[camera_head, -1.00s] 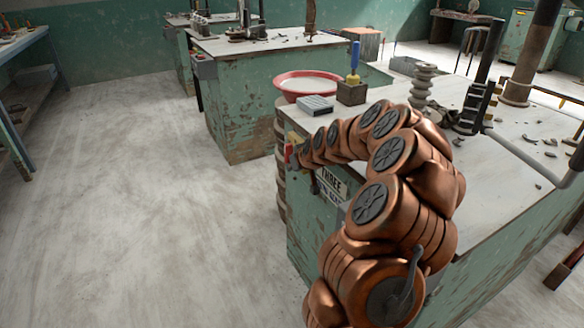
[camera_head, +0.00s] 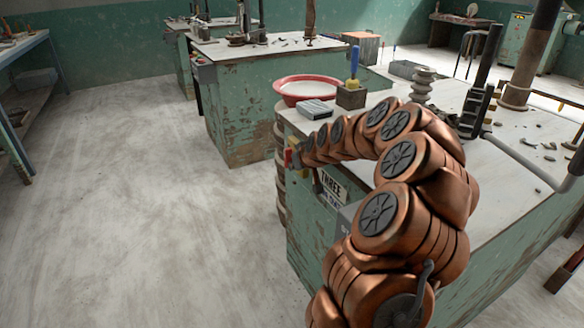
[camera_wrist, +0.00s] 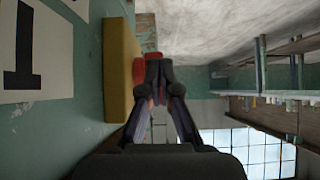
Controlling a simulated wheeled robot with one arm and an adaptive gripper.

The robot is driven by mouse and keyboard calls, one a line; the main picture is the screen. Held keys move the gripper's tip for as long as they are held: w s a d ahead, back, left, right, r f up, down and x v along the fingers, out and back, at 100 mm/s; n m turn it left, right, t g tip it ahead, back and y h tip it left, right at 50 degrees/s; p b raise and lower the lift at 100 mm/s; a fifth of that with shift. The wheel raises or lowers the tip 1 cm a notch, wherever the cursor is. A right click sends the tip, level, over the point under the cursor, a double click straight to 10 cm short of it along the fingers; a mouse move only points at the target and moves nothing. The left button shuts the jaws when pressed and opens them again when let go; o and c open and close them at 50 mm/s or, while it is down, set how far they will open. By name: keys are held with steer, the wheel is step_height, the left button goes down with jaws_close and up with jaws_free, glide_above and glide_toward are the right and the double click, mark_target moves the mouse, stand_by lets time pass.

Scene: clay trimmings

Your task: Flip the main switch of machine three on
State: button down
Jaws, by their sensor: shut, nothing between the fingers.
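Machine three is the green workbench with the sign "THREE" (camera_head: 333,187) on its front. A yellow switch box (camera_wrist: 121,70) with a red part (camera_wrist: 139,71) is fixed to its green side face. In the head view, only small bits of yellow and red show beside the end of my arm. My gripper (camera_wrist: 154,68) is shut and empty. Its fingertips are right at the red part in the wrist view, but I cannot tell whether they touch it. The fingertips partly hide the red part, so its position is unclear.
A white label with a black "1" (camera_wrist: 22,45) is on the green face beside the switch box. A red basin (camera_head: 307,84), a grey box (camera_head: 315,109) and a blue-handled tool in a block (camera_head: 351,94) stand on the benchtop. Open floor (camera_head: 130,190) lies to the left.

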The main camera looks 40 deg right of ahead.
steer(key=v, duration=1)
steer(key=shift+a+r, duration=0.1)
stand_by(0.4)
steer(key=s+a+r+n+g+y+p, duration=0.1)
steer(key=s+a+r+g+p, duration=0.2)
steer(key=a, duration=0.5)
steer(key=s+a+r+n+y+p, duration=0.1)
steer(key=s+a+r+p, duration=0.35)
steer(key=a+p, duration=0.2)
steer(key=s+a+r+g+y+p, duration=0.1)
steer(key=s+a+r+g+p, duration=0.2)
steer(key=a, duration=0.6)
steer(key=s+a+r+g+p, duration=0.1)
steer(key=s+r+p, duration=0.3)
steer(key=s, duration=0.4)
steer(key=s+a+r+g+h+p, duration=0.1)
steer(key=s+a+r+g+p, duration=0.1)
steer(key=s, duration=0.6)
steer(key=s+a+r+g+p, duration=0.2)
steer(key=s+a+r+p, duration=0.3)
steer(key=s+p, duration=0.2)
steer(key=shift+s+a+r+p, duration=0.25)
steer(key=shift+s+r+p, duration=0.15)
steer(key=shift+p, duration=0.4)
